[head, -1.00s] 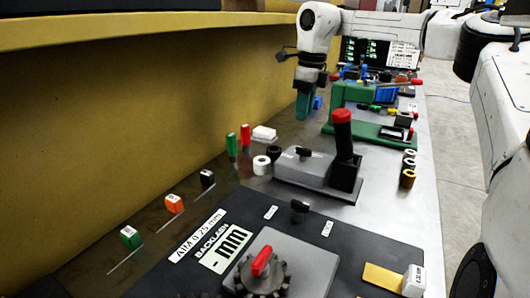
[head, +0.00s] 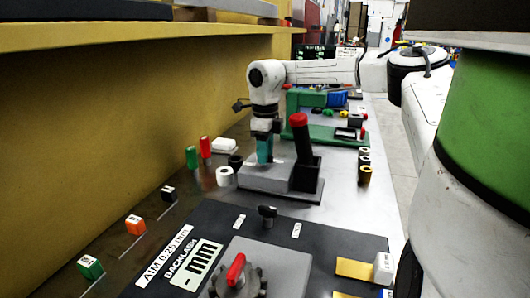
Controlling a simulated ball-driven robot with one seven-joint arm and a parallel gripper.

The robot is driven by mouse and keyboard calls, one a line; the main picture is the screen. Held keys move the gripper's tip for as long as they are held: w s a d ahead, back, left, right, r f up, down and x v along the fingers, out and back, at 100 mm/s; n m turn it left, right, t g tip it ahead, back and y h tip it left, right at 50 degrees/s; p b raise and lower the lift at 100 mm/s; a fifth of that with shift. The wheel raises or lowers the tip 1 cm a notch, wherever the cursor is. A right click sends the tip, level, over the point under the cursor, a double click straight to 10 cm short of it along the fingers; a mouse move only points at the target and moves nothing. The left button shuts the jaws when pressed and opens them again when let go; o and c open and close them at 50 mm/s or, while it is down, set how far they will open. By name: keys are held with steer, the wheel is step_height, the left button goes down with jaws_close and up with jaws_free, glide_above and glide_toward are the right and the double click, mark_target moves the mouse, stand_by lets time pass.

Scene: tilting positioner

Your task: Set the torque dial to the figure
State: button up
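My gripper (head: 264,160) points down with teal fingers over the grey box (head: 250,178) on the middle of the bench. Its fingers look close together, but I cannot tell whether they are open or shut. The black knob on top of that box is hidden behind or between the fingers. I cannot read which control is the torque dial, and no scale or figure on the box is legible. Another small black knob (head: 267,212) stands on the dark mat in front.
A black lever with a red top (head: 302,150) stands right beside the box. A red-handled gear (head: 236,270) is on a grey plate in front. Red and green cylinders (head: 205,147) and white and black rings (head: 224,176) stand left. A green fixture (head: 322,132) is behind.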

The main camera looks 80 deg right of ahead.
steer(key=shift+f, duration=0.1)
steer(key=shift+c, duration=0.4)
jaws_close()
